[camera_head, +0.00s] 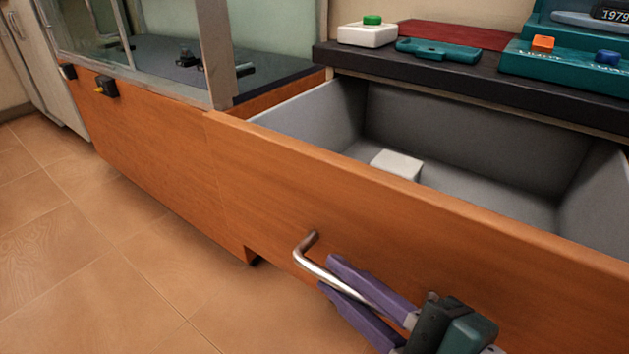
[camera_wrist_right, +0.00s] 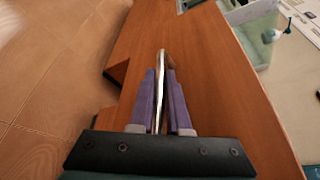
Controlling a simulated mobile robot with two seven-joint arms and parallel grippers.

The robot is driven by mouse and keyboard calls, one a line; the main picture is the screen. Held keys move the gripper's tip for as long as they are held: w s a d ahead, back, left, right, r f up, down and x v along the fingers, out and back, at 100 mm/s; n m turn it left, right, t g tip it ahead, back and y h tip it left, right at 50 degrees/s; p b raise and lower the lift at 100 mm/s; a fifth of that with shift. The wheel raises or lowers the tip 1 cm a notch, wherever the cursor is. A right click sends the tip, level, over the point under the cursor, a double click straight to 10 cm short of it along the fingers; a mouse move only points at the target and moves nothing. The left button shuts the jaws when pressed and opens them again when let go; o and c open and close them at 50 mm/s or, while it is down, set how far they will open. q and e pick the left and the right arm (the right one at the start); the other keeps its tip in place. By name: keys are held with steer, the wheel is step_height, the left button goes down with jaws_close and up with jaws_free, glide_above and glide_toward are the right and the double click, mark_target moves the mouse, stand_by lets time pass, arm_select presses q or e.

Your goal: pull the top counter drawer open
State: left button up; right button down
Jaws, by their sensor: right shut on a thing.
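The top counter drawer (camera_head: 250,165) has a wooden front and grey inner walls. It stands well out from under the dark countertop, and its inside shows. A metal bar handle (camera_head: 312,266) is fixed on the drawer front. My right gripper (camera_head: 335,280) is at the handle, its purple fingers on either side of the bar and shut on it. In the right wrist view the handle (camera_wrist_right: 162,62) runs between the two purple fingers (camera_wrist_right: 161,95). My left gripper is in neither view.
A small white box (camera_head: 397,164) lies in the drawer. The dark countertop (camera_head: 430,72) above holds a white block with a green button (camera_head: 367,33), a teal tray (camera_head: 438,50) and a teal device (camera_head: 570,70). A glass case (camera_head: 150,45) stands left. Tiled floor (camera_head: 90,250) is clear.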

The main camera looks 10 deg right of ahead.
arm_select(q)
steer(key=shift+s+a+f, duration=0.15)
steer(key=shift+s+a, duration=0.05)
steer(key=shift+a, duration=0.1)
arm_select(e)
steer(key=shift+s+a, duration=0.5)
steer(key=shift+a, duration=0.15)
steer(key=c, duration=0.9)
jaws_free()
arm_select(q)
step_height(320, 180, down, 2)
steer(key=shift+b, duration=1.05)
arm_select(e)
steer(key=v, duration=1)
